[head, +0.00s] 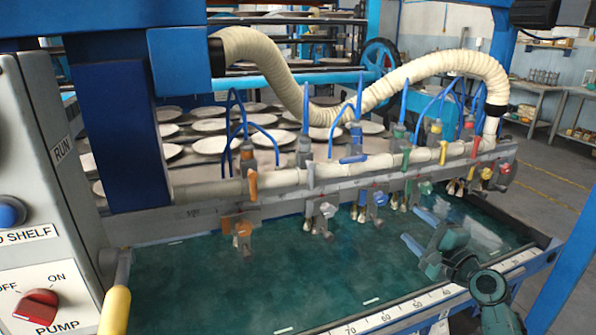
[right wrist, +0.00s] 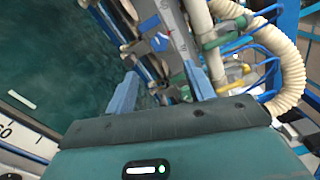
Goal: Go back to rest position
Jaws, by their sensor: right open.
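My right gripper (head: 421,231) reaches in from the lower right of the head view, above the right part of the green tank. Its two blue fingers are spread and nothing shows between them. In the right wrist view the open fingers (right wrist: 160,88) point toward the pipe with its valves and nozzles. I cannot tell the exact gap, but no contact shows. My left gripper is not in the head view.
A pipe manifold (head: 280,179) with coloured valves and hanging nozzles spans the green tank (head: 310,270). A ribbed hose (head: 430,66) arches above it. White plates (head: 215,144) lie behind. A control panel (head: 40,230) stands at left. The ruler-marked front rail (head: 395,311) runs near my right arm.

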